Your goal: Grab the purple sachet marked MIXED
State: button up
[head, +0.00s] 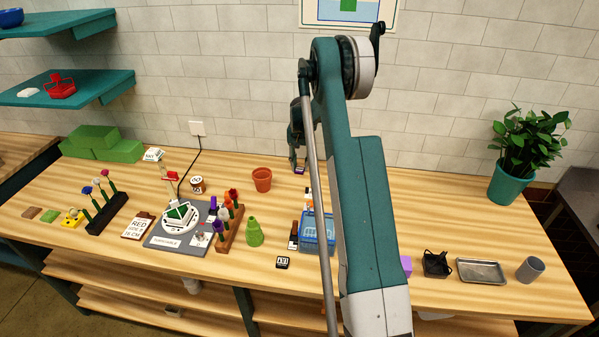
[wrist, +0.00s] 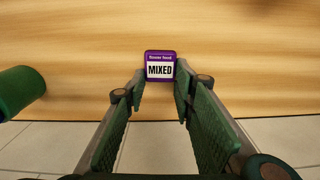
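The purple sachet (wrist: 161,57) has a white label reading MIXED, with smaller text above it. In the wrist view it lies on the wooden table at the tips of my gripper (wrist: 160,82). The fingers are apart, one on each side of its near end. The right finger looks very close to its edge; I cannot tell whether it touches. In the head view my gripper (head: 297,158) points down near the back of the table. A small purple bit of the sachet (head: 299,171) shows just under it; the rest is hidden.
A dark green round object (wrist: 18,90) stands to the left in the wrist view. A terracotta pot (head: 262,180) stands left of my gripper in the head view. A blue basket (head: 318,240) is in front, partly behind my arm. The tiled wall (head: 240,90) is close behind.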

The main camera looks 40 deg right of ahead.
jog(key=shift+r, duration=0.1)
dwell(0.3)
notch_tip(320, 180, up, 10)
dwell(0.6)
dwell(0.7)
